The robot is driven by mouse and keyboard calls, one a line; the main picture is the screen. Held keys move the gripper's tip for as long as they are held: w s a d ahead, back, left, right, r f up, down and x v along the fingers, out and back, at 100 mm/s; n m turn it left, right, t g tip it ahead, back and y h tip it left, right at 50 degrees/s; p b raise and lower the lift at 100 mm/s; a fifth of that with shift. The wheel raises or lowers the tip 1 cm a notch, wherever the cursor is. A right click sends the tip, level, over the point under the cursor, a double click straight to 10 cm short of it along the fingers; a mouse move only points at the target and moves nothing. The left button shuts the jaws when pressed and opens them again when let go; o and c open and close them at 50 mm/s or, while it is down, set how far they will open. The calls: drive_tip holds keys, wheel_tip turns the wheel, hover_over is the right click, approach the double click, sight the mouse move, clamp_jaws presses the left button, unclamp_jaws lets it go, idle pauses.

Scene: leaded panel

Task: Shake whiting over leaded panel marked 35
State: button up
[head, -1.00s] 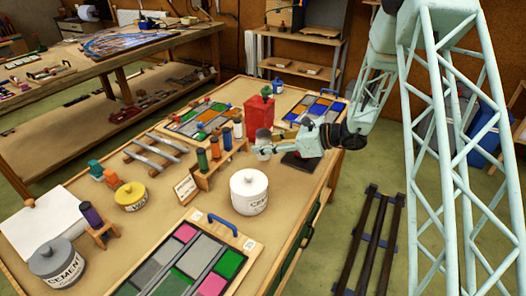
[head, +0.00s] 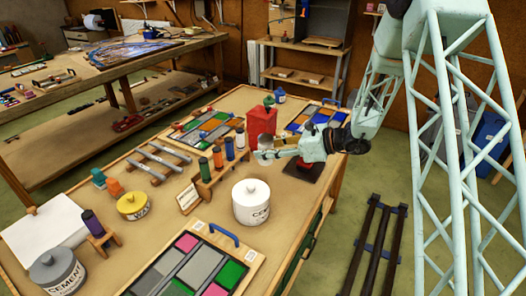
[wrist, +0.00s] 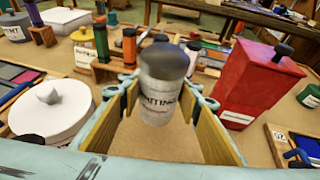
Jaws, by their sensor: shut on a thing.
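My gripper (wrist: 160,100) is shut on a grey cylindrical shaker with a dark rounded top, the whiting shaker (wrist: 163,85), its label partly readable. It stands upright between the finger pads in the wrist view. In the head view the shaker (head: 266,154) is held over the table between the wooden rack and a dark pad (head: 302,169). A leaded panel with pink, grey and green panes (head: 180,268) lies at the front; two more lie behind, at left (head: 203,127) and right (head: 318,115). I cannot read their numbers surely.
A white cement tub (head: 251,204) stands in front of my gripper, a red container (head: 262,121) behind it. The rack of coloured tubes (head: 215,175) is close on the left. A yellow tub (head: 132,206) and grey cement tub (head: 58,272) stand farther left.

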drive_tip(key=shift+r, duration=0.1)
drive_tip(key=shift+w+d+r+m+t, duration=0.25)
drive_tip(key=shift+d+r+m+t, duration=0.25)
drive_tip(key=shift+d+r+t, duration=0.1)
drive_tip(key=s+d+r+m+t+h, duration=0.1)
drive_tip(key=d+r+m+t+h, duration=0.1)
drive_tip(key=d, duration=0.9)
drive_tip(key=s+d+r+m+t+h, duration=0.1)
drive_tip(key=d+r+m+t+h, duration=0.2)
drive_tip(key=d, duration=0.8)
drive_tip(key=m+t+h, duration=0.2)
drive_tip(key=m+h, duration=0.1)
drive_tip(key=m, duration=0.1)
drive_tip(key=shift+s+r+m+h, duration=0.15)
drive_tip(key=shift+s+m+h, duration=0.25)
drive_tip(key=shift+s+a, duration=0.1)
